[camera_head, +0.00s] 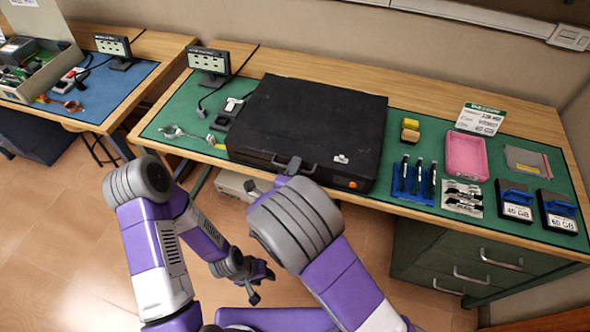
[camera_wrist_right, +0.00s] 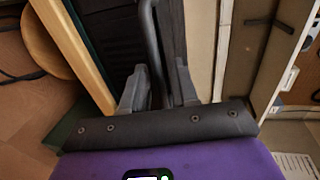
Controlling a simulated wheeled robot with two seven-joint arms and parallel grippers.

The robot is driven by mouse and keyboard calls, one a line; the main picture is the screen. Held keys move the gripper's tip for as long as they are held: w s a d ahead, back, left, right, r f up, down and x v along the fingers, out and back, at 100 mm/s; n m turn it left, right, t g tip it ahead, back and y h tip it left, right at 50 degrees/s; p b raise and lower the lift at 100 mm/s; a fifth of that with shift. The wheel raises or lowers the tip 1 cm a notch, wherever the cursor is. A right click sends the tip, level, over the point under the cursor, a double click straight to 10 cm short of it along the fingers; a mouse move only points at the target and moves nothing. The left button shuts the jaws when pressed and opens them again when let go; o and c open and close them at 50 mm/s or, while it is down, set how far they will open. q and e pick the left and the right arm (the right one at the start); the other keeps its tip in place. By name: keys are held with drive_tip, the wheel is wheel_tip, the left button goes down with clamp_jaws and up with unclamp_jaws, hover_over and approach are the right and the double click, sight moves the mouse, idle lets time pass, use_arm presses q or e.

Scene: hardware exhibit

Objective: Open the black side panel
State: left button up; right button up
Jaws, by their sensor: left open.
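A large black case (camera_head: 310,122) lies flat on the green mat, with its broad black panel facing up. A handle (camera_head: 308,168) sits on its front side. My right gripper (camera_head: 291,166) is at this handle. In the right wrist view, the dark handle bar (camera_wrist_right: 152,45) passes between the two fingers of the right gripper (camera_wrist_right: 158,90), which look closed in on it; the exact contact is partly hidden. My left gripper (camera_head: 258,285) is open and empty, low in front of the desk and apart from the case.
Right of the case lie screwdrivers (camera_head: 415,180), a pink tray (camera_head: 467,156) and blue-black drives (camera_head: 515,203). Left of it are a small display (camera_head: 208,61) and glasses (camera_head: 190,133). Green drawers (camera_head: 470,262) stand under the desk's right side. Open floor lies in front.

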drive_tip(key=shift+w+d, duration=0.1)
drive_tip(key=shift+w, duration=0.1)
drive_tip(key=shift+c, duration=0.2)
clamp_jaws()
